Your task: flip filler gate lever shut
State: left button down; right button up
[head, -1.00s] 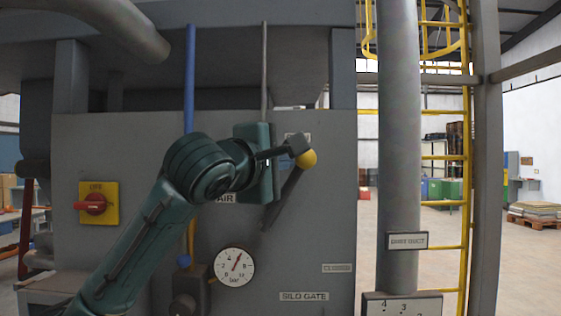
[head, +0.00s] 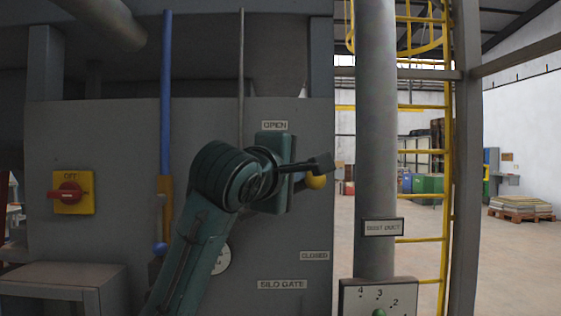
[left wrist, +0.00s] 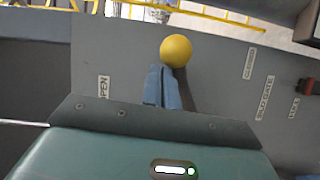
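The silo gate lever ends in a yellow ball knob (head: 316,181), at the right edge of the grey panel, between the OPEN label (head: 274,125) above and the CLOSED label (head: 314,256) below. My left gripper (head: 328,162) is just above the knob in the head view and hides most of the lever arm. In the left wrist view the knob (left wrist: 176,50) is just past my gripper's fingertips (left wrist: 160,72). The fingers are together, with no object between them. The dark lever arm runs beside them; I cannot tell whether they touch it. My right gripper is not in view.
A red switch on a yellow plate (head: 70,192) is at the panel's left. My left arm partly covers a pressure gauge (head: 221,260). A grey dust duct pipe (head: 376,130) and yellow ladder (head: 445,200) stand right of the panel. Open floor lies beyond.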

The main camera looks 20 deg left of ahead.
pick_arm(q)
jog(key=d+f+m+g+y, duration=0.1)
jog(key=d+f+m, duration=0.2)
jog(key=f, duration=0.7)
jog(key=shift+w+d+f+m+g, duration=0.35)
jog(key=shift+w+m+g, duration=0.05)
jog(key=shift+w, duration=0.05)
